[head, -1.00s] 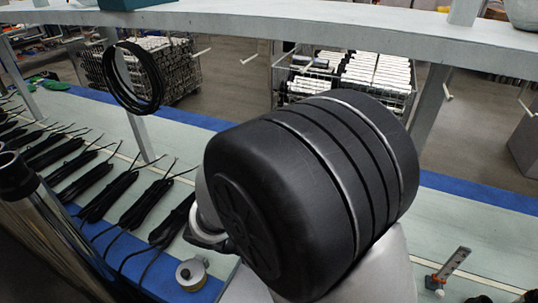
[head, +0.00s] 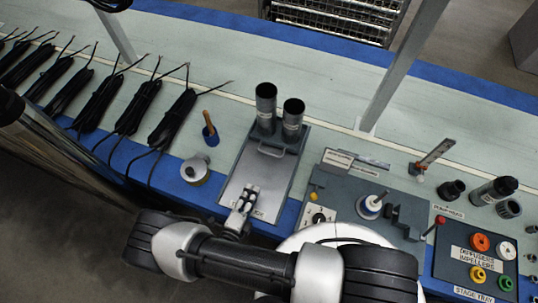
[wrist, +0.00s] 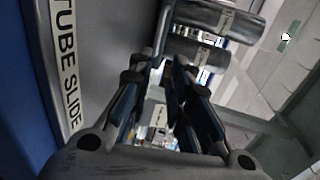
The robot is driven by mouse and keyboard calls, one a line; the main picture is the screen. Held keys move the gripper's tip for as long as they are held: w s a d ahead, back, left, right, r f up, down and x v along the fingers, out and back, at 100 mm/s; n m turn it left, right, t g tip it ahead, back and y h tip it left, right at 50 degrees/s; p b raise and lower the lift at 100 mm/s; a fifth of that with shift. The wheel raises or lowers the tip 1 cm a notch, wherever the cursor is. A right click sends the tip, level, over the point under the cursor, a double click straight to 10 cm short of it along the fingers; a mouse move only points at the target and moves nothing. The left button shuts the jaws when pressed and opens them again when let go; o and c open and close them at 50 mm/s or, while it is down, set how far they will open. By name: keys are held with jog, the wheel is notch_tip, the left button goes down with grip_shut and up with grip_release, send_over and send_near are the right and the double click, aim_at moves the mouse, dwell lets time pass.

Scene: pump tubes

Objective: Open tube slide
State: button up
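The tube slide (head: 237,178) is a grey flat plate in a blue-edged bench, with a raised bar handle (head: 272,151) across its far part. Two dark tubes (head: 265,105) with pale labels stand upright just beyond the handle. My gripper (head: 245,193) is over the near part of the slide, short of the handle, and covers part of its label. In the wrist view the fingers (wrist: 162,65) stand apart with a narrow empty gap. The handle (wrist: 163,28) shows beyond the fingertips; I see no contact. The label "TUBE SLIDE" (wrist: 66,65) runs along the left.
A defective-impellers tray (head: 478,255) lies farther right. Black cable bundles (head: 140,105) line the left bench.

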aim_at(268, 162)
jog(key=shift+w+f, duration=0.15)
jog(key=shift+f, duration=0.05)
jog(key=b+x, duration=0.3)
jog(key=x, duration=1.4)
grip_shut()
